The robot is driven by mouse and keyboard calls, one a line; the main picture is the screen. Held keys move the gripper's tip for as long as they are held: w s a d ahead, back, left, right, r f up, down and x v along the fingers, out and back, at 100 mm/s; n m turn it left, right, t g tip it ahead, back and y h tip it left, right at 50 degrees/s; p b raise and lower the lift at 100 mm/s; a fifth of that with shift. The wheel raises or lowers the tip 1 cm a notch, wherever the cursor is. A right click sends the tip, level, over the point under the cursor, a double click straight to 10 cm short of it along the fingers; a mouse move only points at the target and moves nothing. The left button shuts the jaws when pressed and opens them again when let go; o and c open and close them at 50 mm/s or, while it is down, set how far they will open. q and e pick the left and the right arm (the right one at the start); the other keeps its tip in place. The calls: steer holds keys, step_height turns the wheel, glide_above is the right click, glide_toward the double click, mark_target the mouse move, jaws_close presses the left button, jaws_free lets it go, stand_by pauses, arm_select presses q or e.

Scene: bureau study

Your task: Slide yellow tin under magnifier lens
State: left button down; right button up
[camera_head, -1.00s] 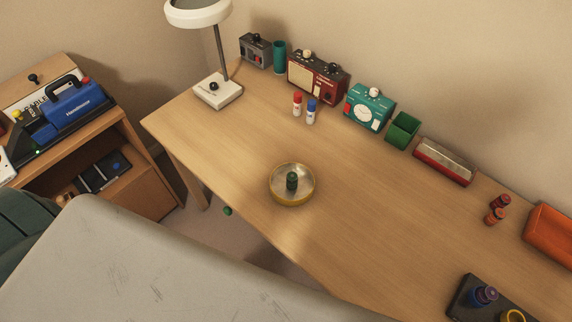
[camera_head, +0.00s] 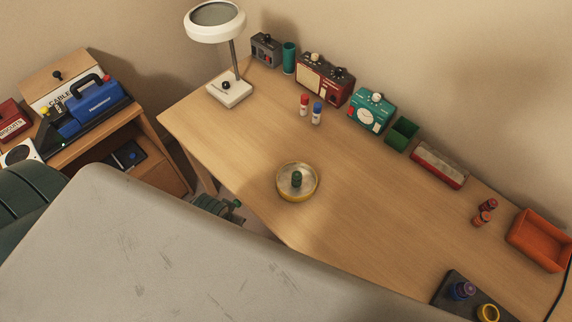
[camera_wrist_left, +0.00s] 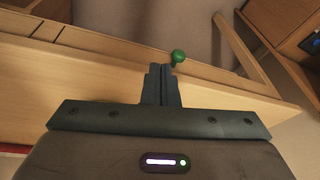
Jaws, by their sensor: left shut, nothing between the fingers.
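The yellow tin (camera_head: 284,194) is a shallow round tin with a yellow side and a silvery inner face. It stands on the desk near its front edge, with a small dark green piece (camera_head: 297,178) at its middle. The magnifier (camera_head: 213,34) has a white ring head on a thin post. Its white base (camera_head: 230,90) stands at the desk's far left corner, apart from the tin. In the left wrist view my left gripper (camera_wrist_left: 161,70) is shut and empty, near the desk edge. The tin does not show there. My right gripper is not in view.
A red bottle (camera_head: 304,104) and a blue-capped bottle (camera_head: 317,112) stand between tin and back row. A radio (camera_head: 318,84) and teal timer (camera_head: 370,111) line the back. A green knob (camera_wrist_left: 178,56) shows beyond my fingertips. Bare desk surrounds the tin.

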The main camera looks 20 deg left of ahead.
arm_select(q)
step_height(320, 180, up, 9)
steer(key=w+d+n+p, duration=0.1)
steer(key=w+n+p, duration=0.1)
steer(key=n+g+h, duration=0.1)
steer(key=n+g, duration=0.2)
steer(key=n, duration=0.9)
glide_toward(286, 175)
step_height(286, 175, down, 6)
steer(key=p, duration=0.3)
steer(key=shift+w, duration=0.1)
